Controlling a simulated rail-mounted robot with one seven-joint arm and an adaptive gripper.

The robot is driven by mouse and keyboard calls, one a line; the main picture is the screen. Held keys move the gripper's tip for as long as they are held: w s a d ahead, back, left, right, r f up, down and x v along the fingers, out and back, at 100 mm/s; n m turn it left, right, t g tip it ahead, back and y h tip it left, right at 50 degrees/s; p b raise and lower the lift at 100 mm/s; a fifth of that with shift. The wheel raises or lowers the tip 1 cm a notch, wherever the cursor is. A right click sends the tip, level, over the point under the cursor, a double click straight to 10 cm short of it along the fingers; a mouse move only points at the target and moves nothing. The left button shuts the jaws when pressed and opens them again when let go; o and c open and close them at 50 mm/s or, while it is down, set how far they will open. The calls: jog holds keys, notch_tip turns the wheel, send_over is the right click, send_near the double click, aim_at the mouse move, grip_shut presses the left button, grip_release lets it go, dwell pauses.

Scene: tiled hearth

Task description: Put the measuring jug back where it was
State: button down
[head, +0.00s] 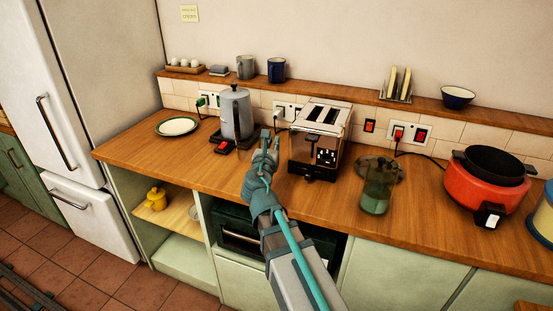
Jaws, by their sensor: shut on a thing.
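My gripper (269,141) is over the counter, between the grey kettle (235,113) and the toaster (320,135). It is shut on a faint, see-through thing that I take for the measuring jug. My fingers and wrist hide much of it, and its outline is hard to make out. I cannot tell whether it touches the counter. A clear greenish glass vessel (376,193) stands upright on the counter to the right of the toaster, apart from my gripper.
A dark round thing (394,167) lies behind the glass vessel. A red cooker (484,188) with a black pan stands at the right. A plate (176,127) lies at the left. Wooden counter (180,157) is bare at the front left. A ledge (350,93) runs along the wall.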

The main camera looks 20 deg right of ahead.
jog(key=w+f, duration=0.1)
jog(key=w+d+f, duration=0.1)
jog(key=f, duration=0.1)
jog(key=d+f, duration=0.1)
jog(key=shift+w+f+b, duration=0.2)
jog(key=shift+w+b, duration=0.1)
jog(key=shift+w, duration=0.1)
jog(key=shift+w+d+f+b, duration=0.1)
jog(key=shift+f+b, duration=0.15)
jog(key=shift+f, duration=0.7)
jog(key=shift+w+d+f+b, duration=0.1)
jog(key=shift+f+b, duration=0.1)
jog(key=shift+f, duration=0.7)
jog(key=shift+f, duration=0.2)
jog(key=c, duration=1.2)
grip_release()
jog(key=shift+r, duration=0.1)
jog(key=shift+c, duration=0.2)
jog(key=shift+r, duration=0.1)
jog(key=shift+s+a, duration=0.1)
jog(key=shift+s, duration=0.05)
jog(key=v, duration=0.7)
jog(key=shift+a, duration=0.1)
